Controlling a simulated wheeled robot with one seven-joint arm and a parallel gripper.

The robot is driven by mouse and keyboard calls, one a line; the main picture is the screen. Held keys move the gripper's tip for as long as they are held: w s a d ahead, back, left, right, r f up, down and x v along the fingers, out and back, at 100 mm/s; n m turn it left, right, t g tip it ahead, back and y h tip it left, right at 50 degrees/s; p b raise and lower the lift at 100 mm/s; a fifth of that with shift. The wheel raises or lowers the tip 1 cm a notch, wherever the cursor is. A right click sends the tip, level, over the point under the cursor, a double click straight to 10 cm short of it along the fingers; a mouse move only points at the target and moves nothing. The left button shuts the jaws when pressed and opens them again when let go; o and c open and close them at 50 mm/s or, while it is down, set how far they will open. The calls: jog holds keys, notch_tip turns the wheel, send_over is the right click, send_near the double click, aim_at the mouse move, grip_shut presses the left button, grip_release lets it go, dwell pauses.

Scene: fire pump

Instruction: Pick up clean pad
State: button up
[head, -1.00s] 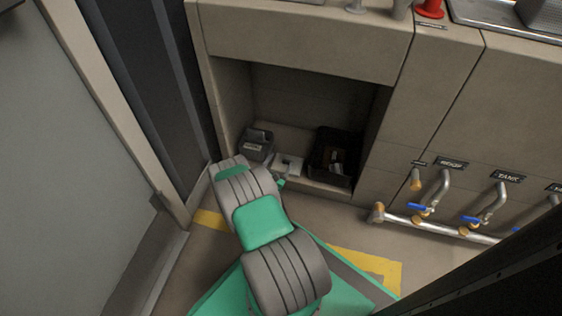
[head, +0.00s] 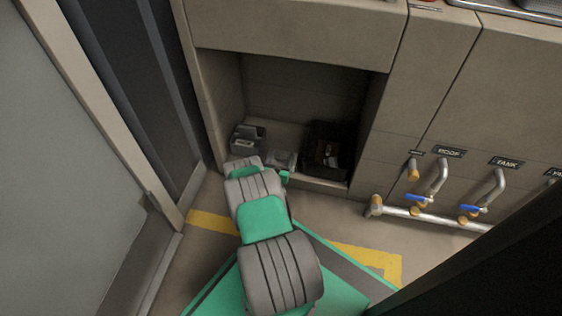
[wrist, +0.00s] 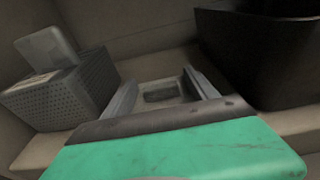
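My gripper (wrist: 160,78) is open in the wrist view, its two grey fingers apart. Between them, beyond the palm, shows a small dark grey block (wrist: 160,96) on a paler flat surface; I cannot tell if it is a pad or if the fingers touch it. A grey perforated box (wrist: 62,98) stands left of the gripper, with a pale grey flat pad (wrist: 46,47) sticking up from its top. In the head view the box (head: 248,142) is at the left of the recess, and my arm partly hides the area just right of it.
A black bin (wrist: 262,55) stands close to the right of the gripper; in the head view the bin (head: 326,153) holds some items. The recess (head: 310,90) has walls around and a low front ledge. Pipes with blue valves (head: 415,199) run along the right.

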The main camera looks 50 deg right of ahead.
jog(key=c, duration=1.3)
jog(key=shift+o, duration=0.2)
